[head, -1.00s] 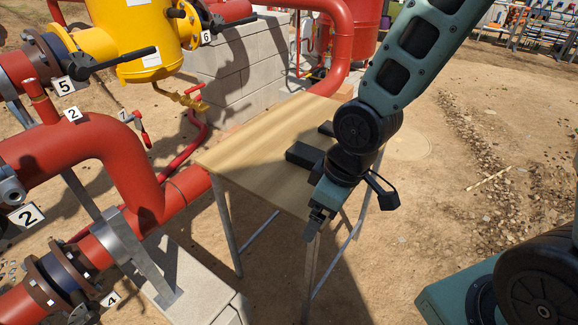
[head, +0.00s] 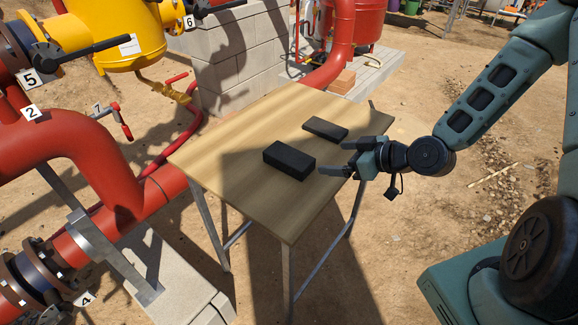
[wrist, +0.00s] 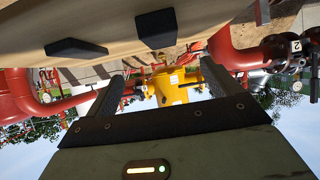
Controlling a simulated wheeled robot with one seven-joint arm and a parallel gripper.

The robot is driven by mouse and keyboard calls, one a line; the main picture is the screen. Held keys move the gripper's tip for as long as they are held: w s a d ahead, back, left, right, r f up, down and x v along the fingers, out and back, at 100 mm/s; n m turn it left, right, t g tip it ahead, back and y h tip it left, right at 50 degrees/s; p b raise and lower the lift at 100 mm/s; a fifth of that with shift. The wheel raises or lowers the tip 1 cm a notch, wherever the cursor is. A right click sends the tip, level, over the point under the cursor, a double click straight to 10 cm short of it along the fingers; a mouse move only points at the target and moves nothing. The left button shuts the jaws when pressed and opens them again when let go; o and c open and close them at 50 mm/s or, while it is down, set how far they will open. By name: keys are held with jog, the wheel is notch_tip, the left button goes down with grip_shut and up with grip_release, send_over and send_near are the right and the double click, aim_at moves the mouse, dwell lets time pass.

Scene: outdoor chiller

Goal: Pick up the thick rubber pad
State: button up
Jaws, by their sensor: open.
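The thick rubber pad (head: 289,160) is a black block lying flat on the wooden table (head: 235,165), near its middle. A thinner black pad (head: 325,129) lies behind it to the right. My gripper (head: 334,158) is open and empty, by the table's right edge. Its fingers point left, toward the thick pad, and are apart from it. In the wrist view, which is upside down, my gripper's two fingers (wrist: 163,75) are spread wide. The thick pad (wrist: 158,28) appears above the gap and the thinner pad (wrist: 76,47) above the left finger.
Red pipes (head: 95,160) and a yellow vessel (head: 125,40) stand left of the table. A grey block wall (head: 235,60) and a red pipe (head: 340,45) stand behind it. The table's left half is bare. Open dirt ground lies to the right.

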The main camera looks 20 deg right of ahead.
aim_at(291, 156)
jog(key=shift+f+b+x, duration=0.2)
jog(key=shift+b+x, duration=1.6)
jog(key=shift+b, duration=1.45)
jog(key=x, duration=0.4)
jog(key=p+x, duration=0.1)
jog(key=x, duration=0.6)
jog(key=shift+w+a+r, duration=0.2)
jog(key=shift+w+a, duration=0.2)
jog(key=shift+a, duration=0.05)
jog(key=c, duration=1.4)
